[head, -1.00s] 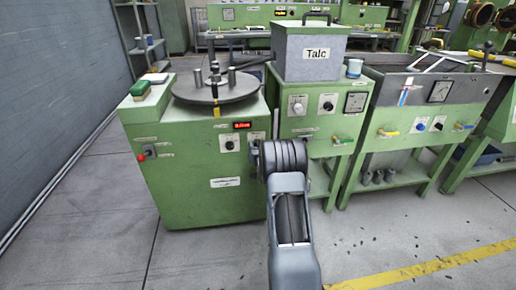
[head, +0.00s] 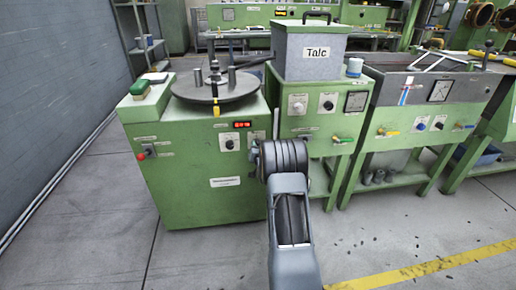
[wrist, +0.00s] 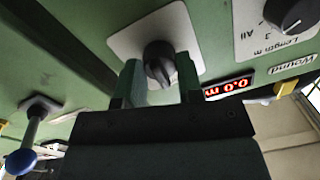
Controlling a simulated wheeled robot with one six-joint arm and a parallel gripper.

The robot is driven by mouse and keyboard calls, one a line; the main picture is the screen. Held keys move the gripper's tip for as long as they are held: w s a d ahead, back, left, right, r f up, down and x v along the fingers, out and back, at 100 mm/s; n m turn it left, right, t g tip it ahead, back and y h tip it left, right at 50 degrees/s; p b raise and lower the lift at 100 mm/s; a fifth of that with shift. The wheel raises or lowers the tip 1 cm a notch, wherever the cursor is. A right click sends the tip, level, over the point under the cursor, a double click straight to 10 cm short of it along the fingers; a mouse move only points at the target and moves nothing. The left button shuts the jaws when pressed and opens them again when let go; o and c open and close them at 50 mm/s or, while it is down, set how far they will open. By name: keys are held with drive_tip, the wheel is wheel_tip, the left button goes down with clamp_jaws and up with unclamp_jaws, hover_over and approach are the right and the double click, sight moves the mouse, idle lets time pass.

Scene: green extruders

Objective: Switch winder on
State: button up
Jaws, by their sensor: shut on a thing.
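The winder (head: 205,190) is a green cabinet at the left in the head view, with a dark round turntable (head: 240,88) on top. A red lit display (head: 242,124) is on its front and reads 0.0 m in the wrist view (wrist: 228,88). A black knob (wrist: 158,62) on a white plate sits beside the display in the wrist view. My gripper (wrist: 160,80) is shut on this knob, one finger on each side. In the head view my arm hides the fingers. The length knob (wrist: 288,12) is on another white plate, apart from my gripper.
A blue-ended lever (wrist: 28,145) sticks out near my gripper in the wrist view. A red button (head: 141,156) is on the winder's left. The Talc box (head: 310,65) stands on the neighbouring green machine. The floor in front is mostly clear.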

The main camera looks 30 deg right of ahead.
drive_tip(key=m+b, duration=0.5)
drive_tip(key=m, duration=0.6)
drive_tip(key=shift+b, duration=0.3)
drive_tip(key=shift+m+h, duration=0.3)
drive_tip(key=o, duration=0.9)
drive_tip(key=shift+o, duration=0.2)
drive_tip(key=p+v, duration=0.3)
drive_tip(key=v, duration=1)
drive_tip(key=shift+s+f, duration=0.2)
drive_tip(key=shift+s, duration=0.2)
drive_tip(key=shift+a, duration=0.1)
